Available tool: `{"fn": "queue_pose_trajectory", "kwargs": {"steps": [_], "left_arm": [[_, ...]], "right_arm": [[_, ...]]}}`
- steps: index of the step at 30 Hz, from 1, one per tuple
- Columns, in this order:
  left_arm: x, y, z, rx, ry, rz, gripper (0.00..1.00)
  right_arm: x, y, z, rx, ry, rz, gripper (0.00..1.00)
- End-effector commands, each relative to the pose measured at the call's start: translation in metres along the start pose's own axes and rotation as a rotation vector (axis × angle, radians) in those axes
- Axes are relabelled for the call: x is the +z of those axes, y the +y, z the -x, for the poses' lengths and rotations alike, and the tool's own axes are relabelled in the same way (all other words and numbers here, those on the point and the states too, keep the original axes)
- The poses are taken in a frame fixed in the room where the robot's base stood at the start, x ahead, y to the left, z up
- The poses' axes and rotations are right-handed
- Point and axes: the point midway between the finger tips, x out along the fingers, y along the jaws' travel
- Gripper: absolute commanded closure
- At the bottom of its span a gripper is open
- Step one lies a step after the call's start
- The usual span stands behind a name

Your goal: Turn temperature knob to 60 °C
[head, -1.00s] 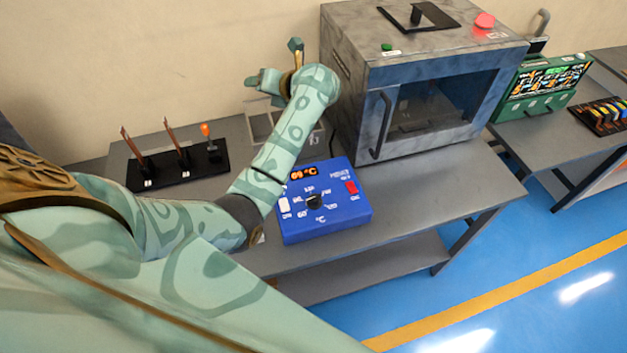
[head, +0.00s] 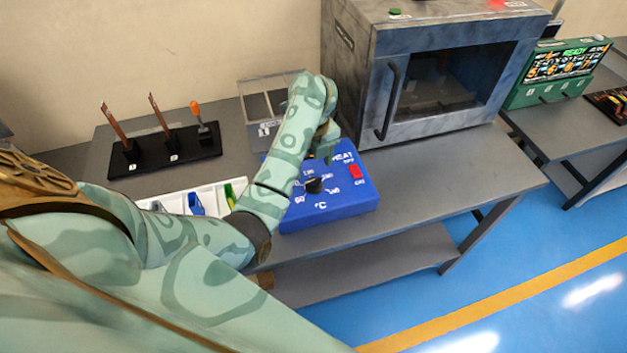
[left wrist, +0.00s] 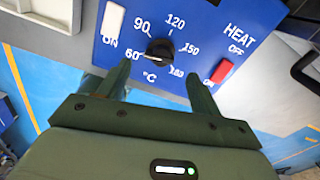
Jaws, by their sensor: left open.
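The blue heater control box (head: 345,205) lies on the grey bench. Its black temperature knob (head: 314,186) also shows in the left wrist view (left wrist: 160,50), inside a dial marked 60, 90, 120, 150 and 180. A pale line on the knob seems to lie towards the 60 side, but I cannot read it surely. My left gripper (left wrist: 158,71) is open, its two fingers straddling the view just short of the knob, apparently not touching. My right gripper is out of view.
A red heat switch (left wrist: 221,71) and a white switch (left wrist: 113,22) flank the knob. An oven (head: 450,80) stands behind right. A white tray (head: 173,203) with coloured items and a black stand (head: 165,157) are to the left.

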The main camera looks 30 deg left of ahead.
Motion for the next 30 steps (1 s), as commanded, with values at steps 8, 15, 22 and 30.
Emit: {"fn": "queue_pose_trajectory", "kwargs": {"steps": [8, 15, 22, 30], "left_arm": [[0.001, 0.0, -0.049, 0.001, -0.001, 0.001, 0.35], [0.001, 0.0, -0.055, -0.001, -0.002, 0.001, 0.35], [0.001, 0.0, -0.055, -0.001, -0.002, 0.001, 0.55], [0.0, -0.001, -0.054, -0.003, 0.0, 0.03, 0.8]], "right_arm": [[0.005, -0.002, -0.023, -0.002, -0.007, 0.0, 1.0], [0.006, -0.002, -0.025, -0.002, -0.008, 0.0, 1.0], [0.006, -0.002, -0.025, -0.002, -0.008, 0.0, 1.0], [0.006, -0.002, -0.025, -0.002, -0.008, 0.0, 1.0]]}}
